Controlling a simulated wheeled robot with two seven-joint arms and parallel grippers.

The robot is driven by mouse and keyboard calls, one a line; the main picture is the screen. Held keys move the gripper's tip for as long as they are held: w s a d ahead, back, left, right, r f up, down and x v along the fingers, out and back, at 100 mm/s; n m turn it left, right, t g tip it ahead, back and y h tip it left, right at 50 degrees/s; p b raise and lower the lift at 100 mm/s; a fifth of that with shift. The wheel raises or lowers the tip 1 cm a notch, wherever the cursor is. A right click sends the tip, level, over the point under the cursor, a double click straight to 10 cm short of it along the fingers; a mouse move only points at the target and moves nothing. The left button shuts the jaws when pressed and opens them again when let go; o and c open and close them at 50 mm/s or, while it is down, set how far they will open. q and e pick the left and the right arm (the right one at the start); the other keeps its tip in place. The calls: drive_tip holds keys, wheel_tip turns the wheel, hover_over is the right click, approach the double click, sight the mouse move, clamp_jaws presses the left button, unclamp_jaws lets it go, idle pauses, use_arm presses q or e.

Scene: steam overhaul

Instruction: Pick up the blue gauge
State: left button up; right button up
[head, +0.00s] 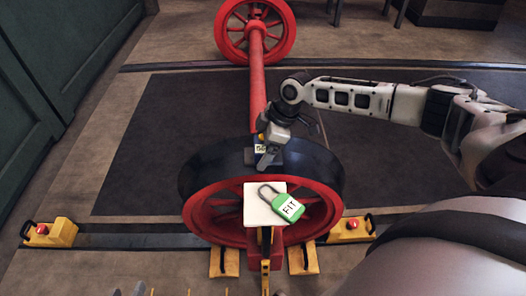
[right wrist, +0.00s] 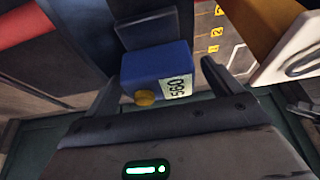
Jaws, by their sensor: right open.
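The blue gauge (right wrist: 150,62) is a small blue block with a white label reading 560 and a yellow knob. In the head view the gauge (head: 259,142) shows in part at the dark rim of the near red wheel (head: 190,180), partly covered by my right gripper (head: 270,150). In the right wrist view my right gripper (right wrist: 158,90) is open, with one finger on each side of the gauge; contact cannot be made out. Small grey tips at the bottom left edge of the head view seem to be my left gripper (head: 129,290); its jaws are unclear.
A green padlock (head: 288,207) marked FIT lies on a pale plate (head: 257,214) in front of the wheel. A red axle (head: 257,75) runs back to a second red wheel (head: 228,45). Yellow blocks with red buttons (head: 48,232) stand at both sides. Dark floor lies clear left of the axle.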

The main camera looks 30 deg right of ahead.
drive_tip(key=shift+r, duration=0.1)
drive_tip(key=c, duration=1.3)
drive_tip(key=shift+c, duration=0.2)
